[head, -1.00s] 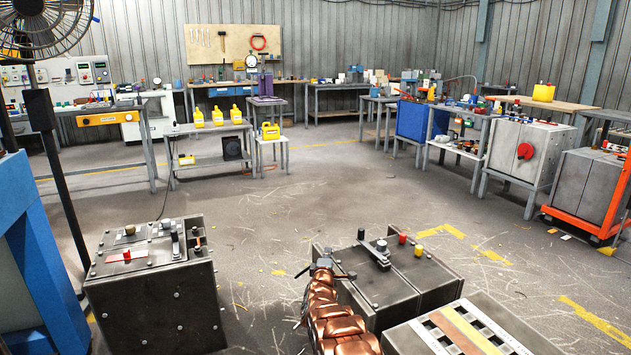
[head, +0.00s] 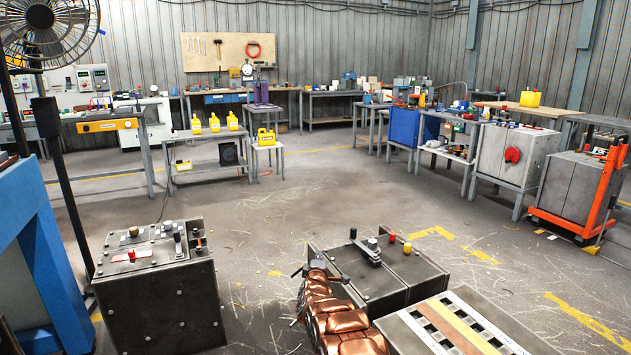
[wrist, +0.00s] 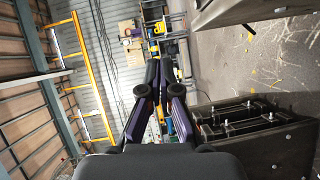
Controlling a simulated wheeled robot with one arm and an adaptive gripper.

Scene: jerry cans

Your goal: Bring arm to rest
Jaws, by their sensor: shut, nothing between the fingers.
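My copper-coloured arm rises from the bottom centre of the head view, and my gripper (head: 314,269) shows small and dark at its far end. In the wrist view my gripper (wrist: 158,68) has its two dark fingers together at the tips, with nothing between them. No object is held. Several yellow jerry cans are far from my gripper: a group (head: 214,122) stands on a grey bench, one (head: 265,137) on a small stand, and one (head: 530,98) on a table at the right.
Dark metal cabinets stand close by at the left (head: 160,290) and just right of my arm (head: 405,275). A striped-top block (head: 400,335) is at bottom right. A blue frame (head: 45,250) is at the left edge. The middle floor (head: 330,200) is clear.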

